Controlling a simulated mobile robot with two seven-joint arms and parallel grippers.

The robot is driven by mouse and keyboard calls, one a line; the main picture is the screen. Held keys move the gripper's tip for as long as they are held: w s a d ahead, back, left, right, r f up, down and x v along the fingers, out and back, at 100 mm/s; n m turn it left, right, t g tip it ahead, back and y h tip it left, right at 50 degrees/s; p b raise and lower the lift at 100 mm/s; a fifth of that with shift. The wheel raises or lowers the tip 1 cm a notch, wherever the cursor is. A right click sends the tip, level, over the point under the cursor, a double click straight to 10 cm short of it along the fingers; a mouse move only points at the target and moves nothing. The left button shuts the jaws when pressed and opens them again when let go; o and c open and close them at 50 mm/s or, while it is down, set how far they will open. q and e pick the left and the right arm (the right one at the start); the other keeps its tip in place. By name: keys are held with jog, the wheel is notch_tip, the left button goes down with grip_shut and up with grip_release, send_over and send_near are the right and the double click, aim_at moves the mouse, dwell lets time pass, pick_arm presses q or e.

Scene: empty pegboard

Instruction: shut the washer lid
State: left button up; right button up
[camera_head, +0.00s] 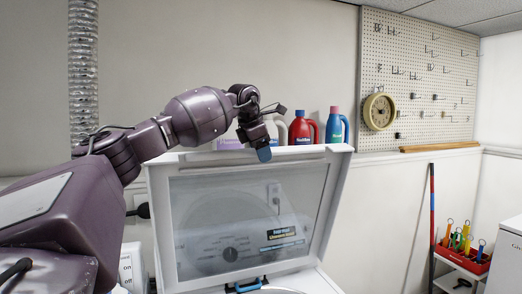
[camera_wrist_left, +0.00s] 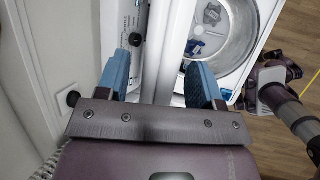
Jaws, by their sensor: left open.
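The washer lid (camera_head: 250,218) stands raised, leaning back slightly, with a clear window in a white frame. My left gripper (camera_head: 262,150) is at its top edge. One blue finger hangs in front of the frame; the other is hidden. In the left wrist view the left gripper (camera_wrist_left: 160,80) is open, its blue fingers on either side of the lid's white edge (camera_wrist_left: 164,50). I cannot tell if either touches. The open drum (camera_wrist_left: 233,35) shows to the right. A blue-and-black piece (camera_head: 244,286) at the bottom of the head view may be my right gripper; its jaws are unclear.
Bottles, including a red one (camera_head: 303,128) and a blue one (camera_head: 337,127), stand behind the lid. A pegboard (camera_head: 420,75) hangs at the right. A red caddy (camera_head: 462,250) stands at lower right. The wall is close behind the washer.

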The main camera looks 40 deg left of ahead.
pick_arm(q)
grip_shut()
dwell(0.4)
jog(key=shift+d+f, duration=0.15)
